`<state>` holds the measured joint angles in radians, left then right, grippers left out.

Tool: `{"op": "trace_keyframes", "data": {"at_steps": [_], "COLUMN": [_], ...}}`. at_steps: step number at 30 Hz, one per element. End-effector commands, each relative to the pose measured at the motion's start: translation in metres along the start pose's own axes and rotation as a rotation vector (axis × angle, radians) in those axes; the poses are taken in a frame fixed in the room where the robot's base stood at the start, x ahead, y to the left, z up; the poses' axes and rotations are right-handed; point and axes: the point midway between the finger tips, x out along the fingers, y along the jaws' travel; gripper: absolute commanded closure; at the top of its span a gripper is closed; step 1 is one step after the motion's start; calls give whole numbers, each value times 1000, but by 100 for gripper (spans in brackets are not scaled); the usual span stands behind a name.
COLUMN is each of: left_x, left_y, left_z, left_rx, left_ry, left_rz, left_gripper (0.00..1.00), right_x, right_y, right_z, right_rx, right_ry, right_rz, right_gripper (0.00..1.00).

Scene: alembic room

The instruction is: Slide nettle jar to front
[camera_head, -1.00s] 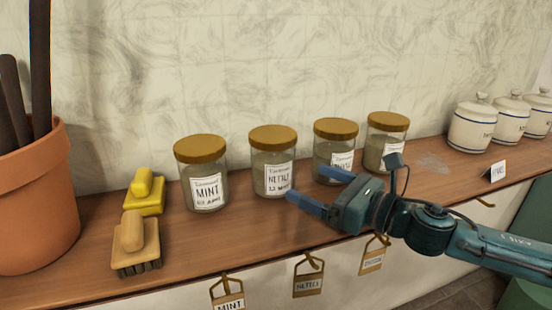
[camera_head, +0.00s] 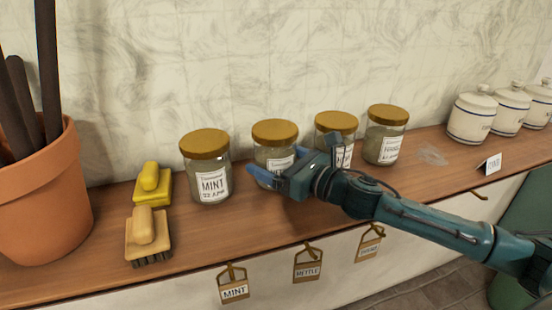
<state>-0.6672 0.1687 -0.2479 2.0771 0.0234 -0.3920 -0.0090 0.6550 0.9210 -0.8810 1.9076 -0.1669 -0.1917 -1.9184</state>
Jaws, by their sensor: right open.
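The nettle jar (camera_head: 274,153) is a glass jar with a mustard-brown lid. It stands upright on the wooden shelf, second from the left in a row of similar jars. My right gripper (camera_head: 280,166) is open at the jar's lower front, one blue finger at its left front side. The gripper hides the lower part of the jar and most of its label. I cannot tell whether the fingers touch the glass. The wooden shelf (camera_head: 215,228) has a bare strip in front of the jars. My left gripper is not in view.
The mint jar (camera_head: 210,175) stands close on the left. A third jar (camera_head: 336,125), partly hidden by my gripper, and a fourth (camera_head: 385,140) stand right. A yellow block (camera_head: 152,186), a brush (camera_head: 148,236) and a terracotta pot (camera_head: 45,215) are left. Labelled tags hang below the shelf edge.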

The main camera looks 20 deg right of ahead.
Motion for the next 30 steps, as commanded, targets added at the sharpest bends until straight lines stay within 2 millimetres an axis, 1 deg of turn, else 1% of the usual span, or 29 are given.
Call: {"op": "trace_keyframes", "data": {"at_steps": [1, 2, 17, 22, 30], "left_x": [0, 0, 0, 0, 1], "left_y": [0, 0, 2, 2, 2], "left_z": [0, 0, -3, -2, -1], "left_rx": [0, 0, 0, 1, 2], "left_ry": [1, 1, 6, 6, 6], "left_rz": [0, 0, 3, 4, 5], "left_gripper": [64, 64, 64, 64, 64], "right_x": [0, 0, 0, -2, -12], "right_y": [0, 0, 0, 1, 6], "right_z": [0, 0, 0, -1, -1], "right_rx": [0, 0, 0, 1, 0], "right_ry": [0, 0, 0, 1, 1], "right_rz": [0, 0, 0, 0, 0], "right_gripper": [11, 14, 55, 55, 55]}}
